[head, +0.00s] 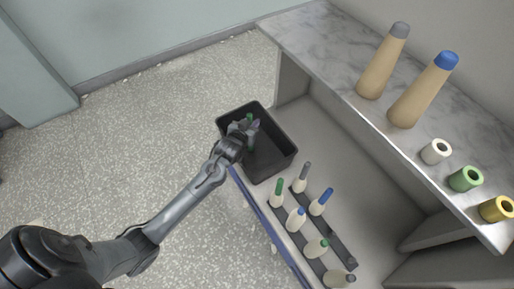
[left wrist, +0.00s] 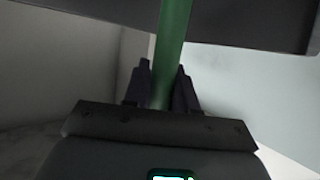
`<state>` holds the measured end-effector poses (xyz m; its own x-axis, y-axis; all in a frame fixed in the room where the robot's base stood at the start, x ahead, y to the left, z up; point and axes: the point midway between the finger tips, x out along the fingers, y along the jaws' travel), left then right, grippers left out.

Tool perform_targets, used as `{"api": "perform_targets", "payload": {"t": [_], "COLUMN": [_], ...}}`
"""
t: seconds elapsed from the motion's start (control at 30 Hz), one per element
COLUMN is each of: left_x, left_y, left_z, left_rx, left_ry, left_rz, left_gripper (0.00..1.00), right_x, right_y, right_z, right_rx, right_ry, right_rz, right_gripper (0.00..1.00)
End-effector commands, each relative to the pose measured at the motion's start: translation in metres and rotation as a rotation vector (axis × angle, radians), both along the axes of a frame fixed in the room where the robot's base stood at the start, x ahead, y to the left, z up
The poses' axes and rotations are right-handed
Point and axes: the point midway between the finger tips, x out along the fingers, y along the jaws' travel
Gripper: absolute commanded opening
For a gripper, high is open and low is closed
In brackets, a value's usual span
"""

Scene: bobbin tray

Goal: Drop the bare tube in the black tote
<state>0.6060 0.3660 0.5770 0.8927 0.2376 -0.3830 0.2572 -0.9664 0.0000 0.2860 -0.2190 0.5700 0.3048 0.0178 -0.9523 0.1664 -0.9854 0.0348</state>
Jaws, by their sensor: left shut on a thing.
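My left gripper (head: 250,127) is over the tote's left part, shut on the bare green tube (head: 249,117). In the left wrist view the green tube (left wrist: 174,35) runs up from between the two dark fingers (left wrist: 163,92), with a dark wall of the tote (left wrist: 80,12) across the top. The tube's lower end is hidden, and I cannot tell how deep it is. My right gripper is not in view.
Several bobbins with coloured tips, such as a blue-tipped one (head: 321,202), stand in dark racks (head: 338,246) beside the tote. A marble counter (head: 337,52) holds two tall cones (head: 380,66) and short spools, including a green one (head: 465,179). A blue rail (head: 272,229) edges the shelf.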

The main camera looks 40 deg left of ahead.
Motion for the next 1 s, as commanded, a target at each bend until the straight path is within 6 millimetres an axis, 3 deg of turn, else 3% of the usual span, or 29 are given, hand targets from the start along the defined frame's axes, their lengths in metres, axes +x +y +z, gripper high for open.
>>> {"api": "perform_targets", "payload": {"t": [0.23,0.27,0.43,0.77,1.0], "left_x": [0.0,0.0,0.0,-0.002,-0.024], "left_y": [0.0,0.0,0.0,0.0,-0.006], "left_z": [0.001,0.001,0.001,0.002,0.014], "left_rx": [0.0,0.0,0.0,0.0,-0.001], "left_ry": [-0.001,-0.001,-0.001,0.0,0.002], "left_rz": [0.0,0.0,0.0,0.0,-0.001], "left_gripper": [0.0,0.31,0.56,0.56,0.56], "right_x": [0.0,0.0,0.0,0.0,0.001], "right_y": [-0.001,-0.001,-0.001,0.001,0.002], "right_z": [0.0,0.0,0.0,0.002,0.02], "right_rx": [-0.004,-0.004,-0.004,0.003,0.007], "right_ry": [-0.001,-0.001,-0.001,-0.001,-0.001], "right_rz": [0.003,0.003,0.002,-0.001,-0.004], "right_gripper": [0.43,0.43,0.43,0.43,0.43]}}
